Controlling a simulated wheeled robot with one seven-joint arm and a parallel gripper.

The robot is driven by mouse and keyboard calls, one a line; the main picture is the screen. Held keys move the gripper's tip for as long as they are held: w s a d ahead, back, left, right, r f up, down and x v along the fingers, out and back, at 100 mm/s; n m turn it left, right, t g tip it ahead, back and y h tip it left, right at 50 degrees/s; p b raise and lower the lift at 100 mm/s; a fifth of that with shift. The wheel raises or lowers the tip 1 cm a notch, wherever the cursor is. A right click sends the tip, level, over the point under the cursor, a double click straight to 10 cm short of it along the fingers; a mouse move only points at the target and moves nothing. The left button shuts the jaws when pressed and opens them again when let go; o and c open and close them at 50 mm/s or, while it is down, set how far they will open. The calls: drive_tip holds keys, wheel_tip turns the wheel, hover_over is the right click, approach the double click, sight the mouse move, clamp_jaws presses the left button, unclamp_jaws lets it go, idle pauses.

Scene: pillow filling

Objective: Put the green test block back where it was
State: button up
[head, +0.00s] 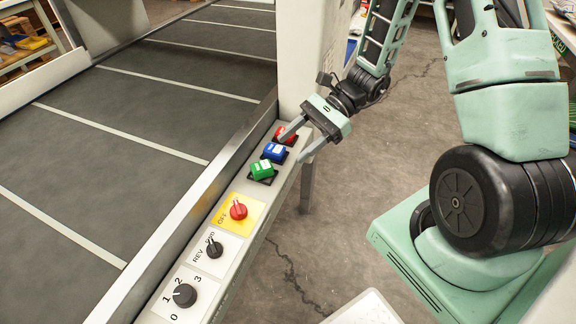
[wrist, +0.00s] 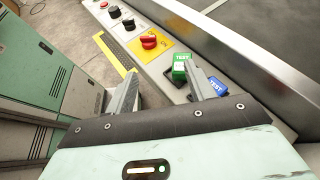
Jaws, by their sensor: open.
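The green test block (head: 262,169) sits on a dark square base on the control panel, nearest of the three blocks to the red knob. In the wrist view the green block (wrist: 180,66) is labelled TEST and lies close by the tip of the right finger. The blue block (head: 274,152) is beside it, and the red block (head: 286,133) is at the far end, partly behind a finger. My gripper (head: 294,149) is open above the red and blue end of the row, with nothing visible between its fingers (wrist: 160,72).
The panel (head: 228,238) also carries a red knob (head: 238,210) on a yellow plate and two black knobs (head: 214,247). A metal rail separates it from the grey conveyor belt (head: 120,100). Open floor (head: 330,235) lies right of the panel.

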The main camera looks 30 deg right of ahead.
drive_tip(key=s+a+r+n+h, duration=0.5)
drive_tip(key=s+a+n+h, duration=0.1)
drive_tip(key=n, duration=0.6)
drive_tip(key=s+a+r+n+h, duration=0.5)
drive_tip(key=s+n, duration=0.5)
drive_tip(key=n, duration=0.2)
drive_tip(key=a+h, duration=0.1)
drive_tip(key=a, duration=0.1)
drive_tip(key=shift+s+a+r+n, duration=0.25)
drive_tip(key=shift+s+a+n, duration=0.05)
drive_tip(key=shift+s+a, duration=0.1)
wheel_tip(320, 180, up, 11)
drive_tip(key=p, duration=1)
drive_tip(key=shift+p, duration=0.4)
